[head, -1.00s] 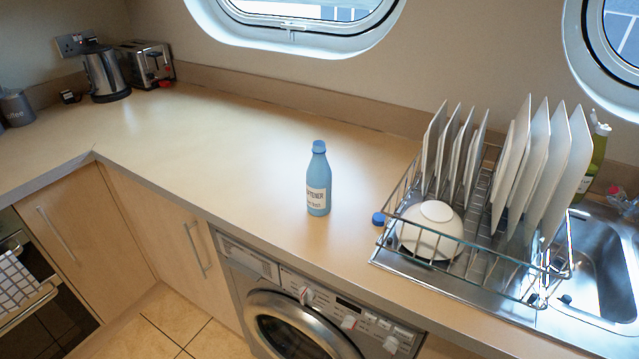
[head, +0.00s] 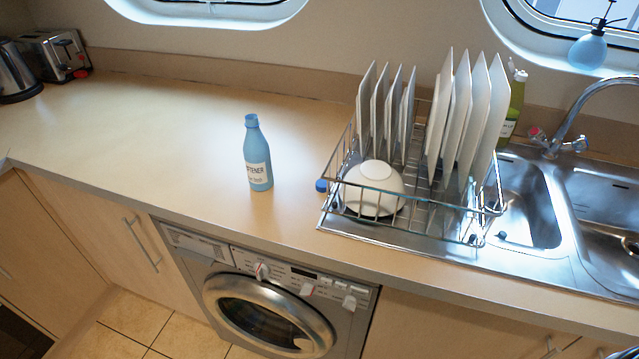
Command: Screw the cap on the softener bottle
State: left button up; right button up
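The light blue softener bottle (head: 259,172) stands upright on the worktop, left of the dish rack, with a white label on its front. Its narrow neck is at the top; whether the mouth is open is too small to tell. A small darker blue cap (head: 321,185) lies on the worktop to the right of the bottle, close to the left side of the rack. The bottle and cap are apart.
A wire dish rack (head: 405,228) holds several upright white plates (head: 447,110) and an upturned white bowl (head: 373,188). A sink (head: 530,205) with a tap (head: 570,110) lies to the right. The worktop (head: 150,130) left of the bottle is clear.

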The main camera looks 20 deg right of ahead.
aim_at(257, 150)
jog(key=z, duration=0.3)
jog(key=i+j+z, duration=0.1)
jog(key=j+z, duration=0.45)
jog(key=z, duration=0.25)
jog(key=j+z, duration=0.5)
jog(key=j, duration=0.55)
jog(key=k+j+z, duration=0.15)
jog(key=j, duration=0.5)
jog(key=j+z, duration=0.1)
jog(key=j, duration=0.6)
